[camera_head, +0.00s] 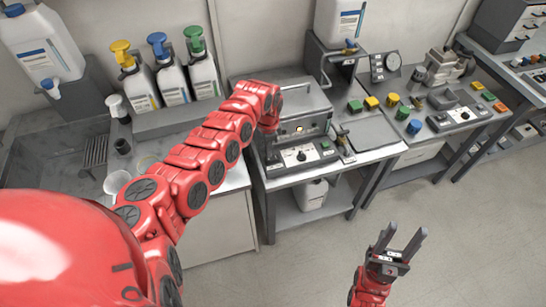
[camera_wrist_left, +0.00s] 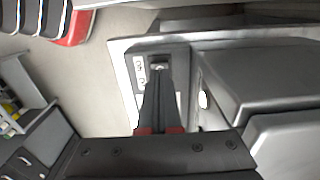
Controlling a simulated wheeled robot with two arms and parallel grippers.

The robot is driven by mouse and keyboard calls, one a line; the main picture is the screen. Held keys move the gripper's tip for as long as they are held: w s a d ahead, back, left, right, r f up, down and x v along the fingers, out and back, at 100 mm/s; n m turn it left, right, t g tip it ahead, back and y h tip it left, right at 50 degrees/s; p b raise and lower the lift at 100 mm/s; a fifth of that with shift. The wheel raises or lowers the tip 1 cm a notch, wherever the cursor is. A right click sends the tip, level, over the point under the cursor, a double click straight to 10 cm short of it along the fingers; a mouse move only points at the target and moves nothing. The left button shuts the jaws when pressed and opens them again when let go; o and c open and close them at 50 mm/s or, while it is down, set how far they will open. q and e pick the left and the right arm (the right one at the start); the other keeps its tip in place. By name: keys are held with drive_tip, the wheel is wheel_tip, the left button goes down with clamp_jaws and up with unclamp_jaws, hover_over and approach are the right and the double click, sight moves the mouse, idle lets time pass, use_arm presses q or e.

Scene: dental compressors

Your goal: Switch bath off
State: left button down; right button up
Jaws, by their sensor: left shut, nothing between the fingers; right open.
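The bath (camera_head: 308,97) is a grey metal box with a lid, standing on the middle bench. Its dark front control panel (camera_head: 308,156) carries a black knob on a white dial and small buttons. My left gripper (camera_head: 270,150) points down at the left end of this panel, partly hidden by its own wrist. In the left wrist view the shut, empty fingers (camera_wrist_left: 159,85) lie over a panel (camera_wrist_left: 140,58) with white labels and hide part of it. Whether they touch a switch, and its position, I cannot tell. My right gripper (camera_head: 404,243) is open and empty above the floor, away from the bench.
Left of the bath are pump bottles with yellow, blue and green tops (camera_head: 172,78) and glass cups. Right of it are a grey tray (camera_head: 372,132), coloured blocks (camera_head: 372,102) and another device with a dial (camera_head: 462,115). The floor in front (camera_head: 470,235) is clear.

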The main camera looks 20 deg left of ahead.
use_arm(q)
drive_tip(key=shift+f+b, duration=0.65)
drive_tip(key=shift+f, duration=0.3)
idle(0.6)
drive_tip(key=shift+r, duration=0.15)
wheel_tip(320, 180, up, 7)
drive_tip(key=p, duration=0.6)
idle(0.5)
